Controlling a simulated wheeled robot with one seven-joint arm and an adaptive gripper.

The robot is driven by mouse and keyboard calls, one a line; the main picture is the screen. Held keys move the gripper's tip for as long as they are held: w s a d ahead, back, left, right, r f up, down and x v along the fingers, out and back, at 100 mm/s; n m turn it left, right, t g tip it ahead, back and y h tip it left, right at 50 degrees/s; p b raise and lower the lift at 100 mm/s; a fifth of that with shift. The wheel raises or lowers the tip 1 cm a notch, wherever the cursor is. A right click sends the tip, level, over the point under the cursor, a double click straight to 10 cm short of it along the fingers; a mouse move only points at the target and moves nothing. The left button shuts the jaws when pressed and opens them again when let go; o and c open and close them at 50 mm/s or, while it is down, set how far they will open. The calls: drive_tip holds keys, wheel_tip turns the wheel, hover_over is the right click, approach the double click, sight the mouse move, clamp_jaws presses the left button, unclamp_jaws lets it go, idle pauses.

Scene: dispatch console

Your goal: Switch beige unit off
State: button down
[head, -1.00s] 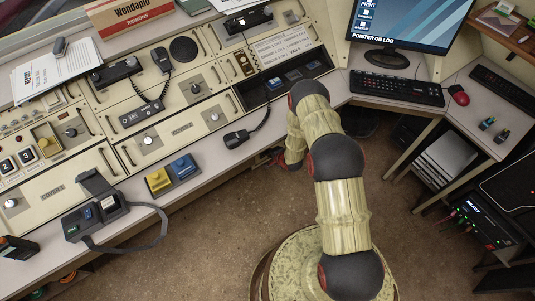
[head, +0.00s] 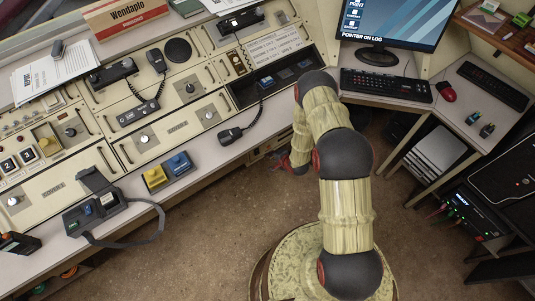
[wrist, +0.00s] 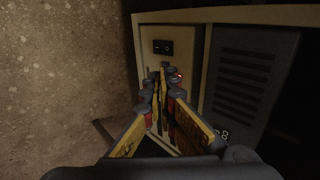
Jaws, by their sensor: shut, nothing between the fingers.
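The beige unit (wrist: 147,32) fills the upper middle of the wrist view, with a light frame around its front. A black rocker switch (wrist: 162,47) sits high on its narrow left panel; I cannot tell its position. A small red light (wrist: 179,75) glows below and right of the switch. My gripper (wrist: 162,72) is shut and empty, its fingertips just below the switch in the picture; I cannot tell whether they touch the panel. In the head view my gripper (head: 284,162) is low by the desk's front edge, and the unit is mostly hidden.
A dark slatted panel (wrist: 249,75) fills the unit's right side. Above, the console desk (head: 215,142) carries a handset (head: 230,135) and a yellow and blue button box (head: 167,172). A side desk with a keyboard (head: 386,86) stands right. The floor (head: 215,215) in front is clear.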

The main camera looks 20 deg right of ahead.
drive_tip(key=shift+p+v, duration=0.35)
drive_tip(key=shift+v, duration=1.3)
drive_tip(key=shift+w, duration=0.15)
drive_tip(key=s+d+f+n+g+h, duration=0.15)
drive_tip(key=s+f+n+g, duration=0.3)
drive_tip(key=s, duration=0.55)
drive_tip(key=s+d+r+n+g, duration=0.3)
drive_tip(key=s+r, duration=0.2)
drive_tip(key=s+r+n+g+h, duration=0.1)
drive_tip(key=s+r+n, duration=0.1)
drive_tip(key=r, duration=1.1)
drive_tip(key=s+r+n+g+h, duration=0.1)
drive_tip(key=s+r+n, duration=0.1)
drive_tip(key=r, duration=1.2)
drive_tip(key=s+a+r+n+t, duration=0.1)
drive_tip(key=s+a+r+t, duration=0.1)
drive_tip(key=r, duration=0.9)
drive_tip(key=s+a+r+n+t, duration=0.1)
drive_tip(key=s+r, duration=0.4)
drive_tip(key=r, duration=0.6)
drive_tip(key=s+a+r+n+t, duration=0.1)
drive_tip(key=s+a+r+t, duration=0.2)
drive_tip(key=r, duration=0.9)
drive_tip(key=shift+s+a+t+y, duration=0.35)
drive_tip(key=shift+s+a, duration=0.05)
drive_tip(key=shift+a, duration=0.3)
